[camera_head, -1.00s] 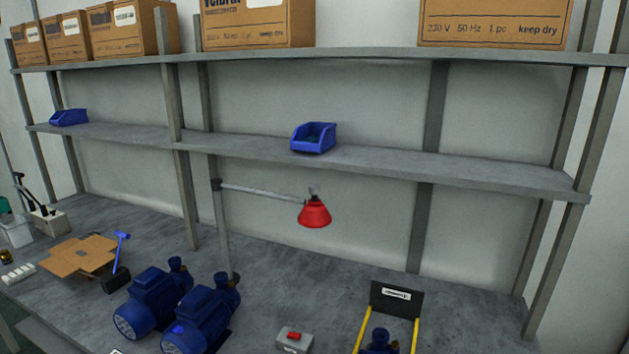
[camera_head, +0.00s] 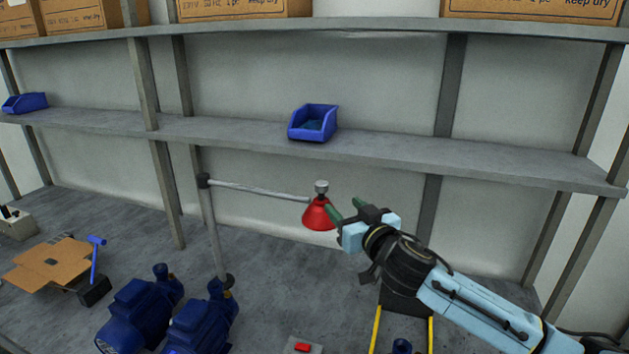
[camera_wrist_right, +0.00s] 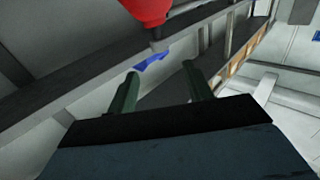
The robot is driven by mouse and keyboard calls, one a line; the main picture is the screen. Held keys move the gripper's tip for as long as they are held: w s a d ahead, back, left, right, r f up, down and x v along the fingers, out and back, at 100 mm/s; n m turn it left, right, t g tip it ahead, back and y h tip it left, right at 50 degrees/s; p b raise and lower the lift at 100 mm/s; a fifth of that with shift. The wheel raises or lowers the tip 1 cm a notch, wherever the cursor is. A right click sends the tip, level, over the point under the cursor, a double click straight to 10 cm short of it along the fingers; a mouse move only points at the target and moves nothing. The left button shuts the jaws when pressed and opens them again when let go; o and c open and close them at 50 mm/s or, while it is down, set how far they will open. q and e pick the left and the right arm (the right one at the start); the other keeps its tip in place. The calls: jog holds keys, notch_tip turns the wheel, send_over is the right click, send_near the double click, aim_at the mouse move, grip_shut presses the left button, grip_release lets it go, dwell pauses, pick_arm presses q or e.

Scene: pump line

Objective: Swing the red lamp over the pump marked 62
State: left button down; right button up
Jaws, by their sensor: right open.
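The red lamp (camera_head: 318,215) hangs at the end of a grey swing arm (camera_head: 258,189) on a post behind the pumps. Two blue pumps stand side by side below it to the left, a left one (camera_head: 140,312) and a right one (camera_head: 200,318). No number 62 is readable. My right gripper (camera_head: 346,210) is open and empty just right of the lamp. In the right wrist view the lamp (camera_wrist_right: 147,10) is above and beyond the open fingers (camera_wrist_right: 158,90). My left gripper is out of view.
A shelf (camera_head: 400,158) with a blue bin (camera_head: 313,123) runs above the lamp. A black panel with yellow rails (camera_head: 376,330) stands below my right arm. A grey box with a red top (camera_head: 303,346), a flattened carton (camera_head: 45,265) and a blue-handled tool (camera_head: 95,258) are on the bench.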

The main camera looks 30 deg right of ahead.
aim_at(324, 189)
jog(key=w, duration=0.2)
jog(key=w+p, duration=0.1)
jog(key=w, duration=0.2)
jog(key=w+d, duration=0.1)
jog(key=w, duration=0.2)
jog(key=shift+p, duration=0.35)
jog(key=w, duration=0.3)
jog(key=shift+w+d, duration=0.1)
jog(key=shift+w, duration=0.1)
jog(key=shift+w+f, duration=0.1)
jog(key=shift+w, duration=0.3)
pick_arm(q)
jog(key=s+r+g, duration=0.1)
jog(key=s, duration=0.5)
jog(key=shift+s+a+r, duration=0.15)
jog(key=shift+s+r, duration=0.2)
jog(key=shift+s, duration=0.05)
pick_arm(e)
jog(key=shift+c, duration=0.4)
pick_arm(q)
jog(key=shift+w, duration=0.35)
pick_arm(e)
grip_shut()
